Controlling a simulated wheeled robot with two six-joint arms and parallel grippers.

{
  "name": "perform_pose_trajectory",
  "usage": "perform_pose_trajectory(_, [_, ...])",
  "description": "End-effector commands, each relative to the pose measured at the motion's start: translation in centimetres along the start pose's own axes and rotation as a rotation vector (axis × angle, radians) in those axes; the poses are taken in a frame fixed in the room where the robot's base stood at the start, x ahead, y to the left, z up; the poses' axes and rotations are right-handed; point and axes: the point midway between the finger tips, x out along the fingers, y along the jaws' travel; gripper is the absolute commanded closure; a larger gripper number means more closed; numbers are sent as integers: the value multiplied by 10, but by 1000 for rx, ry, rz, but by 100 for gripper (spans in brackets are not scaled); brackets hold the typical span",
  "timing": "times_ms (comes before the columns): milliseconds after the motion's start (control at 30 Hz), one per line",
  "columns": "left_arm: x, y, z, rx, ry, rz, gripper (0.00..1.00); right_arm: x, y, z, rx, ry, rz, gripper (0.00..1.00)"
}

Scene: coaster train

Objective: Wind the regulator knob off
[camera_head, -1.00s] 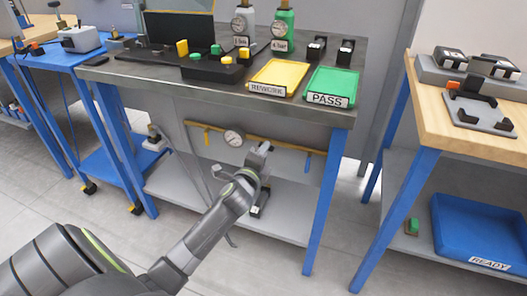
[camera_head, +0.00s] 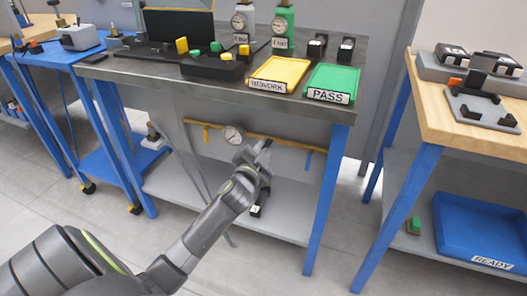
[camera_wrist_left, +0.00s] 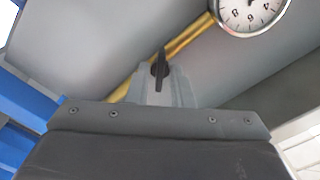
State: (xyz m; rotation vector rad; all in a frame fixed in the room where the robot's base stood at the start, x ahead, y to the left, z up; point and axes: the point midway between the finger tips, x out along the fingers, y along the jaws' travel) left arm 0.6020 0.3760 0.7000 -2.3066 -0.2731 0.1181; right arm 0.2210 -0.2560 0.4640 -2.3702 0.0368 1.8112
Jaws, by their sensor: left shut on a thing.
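My left gripper (camera_head: 265,146) reaches under the bench to the brass pipe (camera_head: 285,140). In the left wrist view its fingers (camera_wrist_left: 160,84) are closed around a small dark knob (camera_wrist_left: 160,66) in front of the brass pipe (camera_wrist_left: 188,38). This looks like the regulator knob; the fingers hide part of it, and I cannot tell whether it is still joined to the pipe. A round white pressure gauge (camera_head: 233,135) sits on the pipe left of the gripper, and it shows at the top right of the wrist view (camera_wrist_left: 250,12). My right gripper is not in view.
The bench top (camera_head: 150,73) is above the arm, with a yellow REWORK tray (camera_head: 279,73) and a green PASS tray (camera_head: 334,81). A grey lower shelf (camera_head: 180,190) lies below, with a dark object (camera_head: 259,203) near the arm. Blue legs (camera_head: 327,190) stand at the sides.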

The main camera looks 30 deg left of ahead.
Motion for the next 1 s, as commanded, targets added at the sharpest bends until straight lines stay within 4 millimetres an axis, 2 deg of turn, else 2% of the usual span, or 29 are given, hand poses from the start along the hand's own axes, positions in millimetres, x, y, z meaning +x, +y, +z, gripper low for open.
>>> perform_pose_trajectory(633, [-1,2,3,-614,-4,1,100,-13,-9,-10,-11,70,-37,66])
perform_pose_trajectory(1000, [0,2,3,-965,-7,0,100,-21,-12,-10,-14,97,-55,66])
